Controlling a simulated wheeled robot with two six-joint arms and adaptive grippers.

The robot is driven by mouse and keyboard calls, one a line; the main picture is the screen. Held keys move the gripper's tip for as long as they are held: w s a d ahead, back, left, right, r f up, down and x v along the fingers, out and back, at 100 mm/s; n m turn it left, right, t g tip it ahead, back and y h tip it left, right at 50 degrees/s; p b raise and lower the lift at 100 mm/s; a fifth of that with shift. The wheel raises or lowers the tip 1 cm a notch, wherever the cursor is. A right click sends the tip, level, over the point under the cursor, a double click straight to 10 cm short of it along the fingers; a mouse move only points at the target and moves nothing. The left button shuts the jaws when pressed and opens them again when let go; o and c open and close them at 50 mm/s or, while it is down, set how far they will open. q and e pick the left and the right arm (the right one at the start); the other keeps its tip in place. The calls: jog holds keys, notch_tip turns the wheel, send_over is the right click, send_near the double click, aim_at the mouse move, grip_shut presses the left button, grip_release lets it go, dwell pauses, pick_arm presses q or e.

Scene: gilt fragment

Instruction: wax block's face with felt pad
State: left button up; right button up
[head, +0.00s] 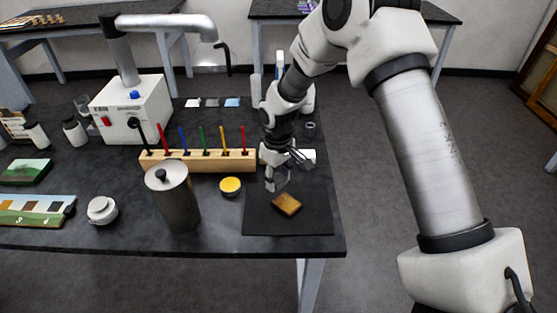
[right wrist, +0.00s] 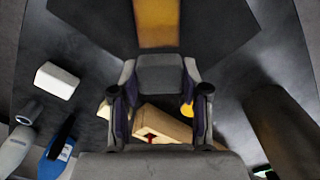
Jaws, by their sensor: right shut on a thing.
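The block (head: 287,204), brown with a golden top face, lies on a black mat (head: 262,220) near the table's front right. In the right wrist view the block (right wrist: 158,22) is at the top, partly cut off. My right gripper (head: 279,180) is above the mat, just behind and left of the block. In the wrist view its fingers are shut on a grey pad (right wrist: 160,76), apart from the block. A small tin with yellow contents, perhaps the wax (head: 230,185), stands left of the mat. My left gripper is not in view.
A metal canister (head: 175,198) and a white lidded jar (head: 102,210) stand further left. A wooden rack (head: 205,162) with coloured sticks is behind the tin. A white block (right wrist: 56,80) lies beyond the mat. A white machine (head: 133,108) with an extraction arm stands at the back left.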

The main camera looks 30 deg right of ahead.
aim_at(277, 178)
jog(key=shift+w+r+p, duration=0.2)
jog(key=shift+r+p, duration=0.5)
jog(key=shift+r, duration=0.25)
jog(key=shift+r+p, duration=0.35)
jog(key=shift+s+r, duration=0.15)
jog(key=shift+r, duration=0.3)
jog(key=shift+f, duration=0.1)
